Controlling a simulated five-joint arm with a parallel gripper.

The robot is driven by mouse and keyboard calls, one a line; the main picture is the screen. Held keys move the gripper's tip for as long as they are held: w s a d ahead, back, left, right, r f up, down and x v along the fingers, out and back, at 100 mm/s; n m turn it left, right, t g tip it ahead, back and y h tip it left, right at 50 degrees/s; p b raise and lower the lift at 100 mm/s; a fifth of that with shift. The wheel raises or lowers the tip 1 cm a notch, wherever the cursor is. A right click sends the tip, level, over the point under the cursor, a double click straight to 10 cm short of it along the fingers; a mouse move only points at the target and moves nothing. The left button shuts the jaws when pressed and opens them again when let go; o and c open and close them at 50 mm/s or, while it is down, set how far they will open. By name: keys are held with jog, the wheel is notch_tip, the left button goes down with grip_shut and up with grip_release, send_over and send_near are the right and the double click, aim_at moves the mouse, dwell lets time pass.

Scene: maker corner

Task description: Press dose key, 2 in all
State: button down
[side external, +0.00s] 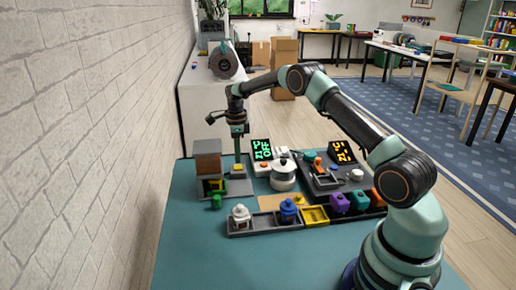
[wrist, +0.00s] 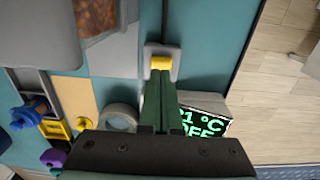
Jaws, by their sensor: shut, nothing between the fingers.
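The dose key, a yellow button in a pale grey housing, lies just beyond my fingertips in the wrist view (wrist: 161,62). It also shows under my gripper in the side view (side external: 237,168). My gripper (side external: 237,158) points straight down over it with its green fingers shut and empty. In the wrist view the fingertips (wrist: 160,74) reach the near edge of the yellow cap. I cannot tell whether they touch it or whether it is pushed in. A grey dispenser with a brown-filled top (side external: 208,164) stands left of the key.
A green display (side external: 261,149) reading 21 °C OFF stands right of the key. The teal table front (side external: 210,260) is clear.

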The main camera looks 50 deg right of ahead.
aim_at(238, 167)
jog(key=shift+f, duration=0.85)
jog(key=shift+f, duration=1.15)
notch_tip(238, 167, up, 15)
jog(key=shift+w+r, duration=0.15)
jog(key=shift+w, duration=0.1)
